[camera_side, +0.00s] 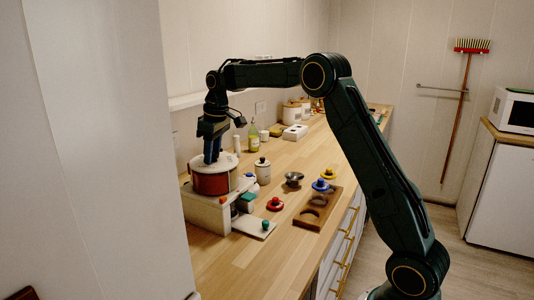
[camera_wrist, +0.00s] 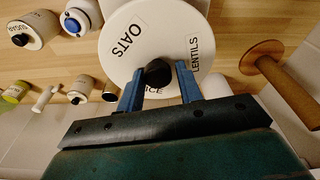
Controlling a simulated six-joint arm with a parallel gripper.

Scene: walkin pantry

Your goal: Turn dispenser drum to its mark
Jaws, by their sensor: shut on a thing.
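The dispenser drum (camera_side: 210,184) is red with a white lid and sits on a pale base block (camera_side: 203,213) at the counter's left in the side view. In the wrist view, the lid (camera_wrist: 118,60) carries the labels OATS, LENTILS and a third one partly covered by my gripper, ending in "ICE". A dark round knob (camera_wrist: 158,73) stands at the lid's middle. My gripper (camera_wrist: 158,80) is shut on this knob, with one blue finger on each side. In the side view, my gripper (camera_side: 213,157) points straight down onto the lid. I cannot make out the mark.
A white jar (camera_side: 262,171) stands close to the right of the drum. A metal bowl (camera_side: 294,178), a red knobbed disc (camera_side: 275,204) and a wooden board with round recesses (camera_side: 318,211) lie farther right. A green bottle (camera_side: 253,139) stands behind. The front left counter is clear.

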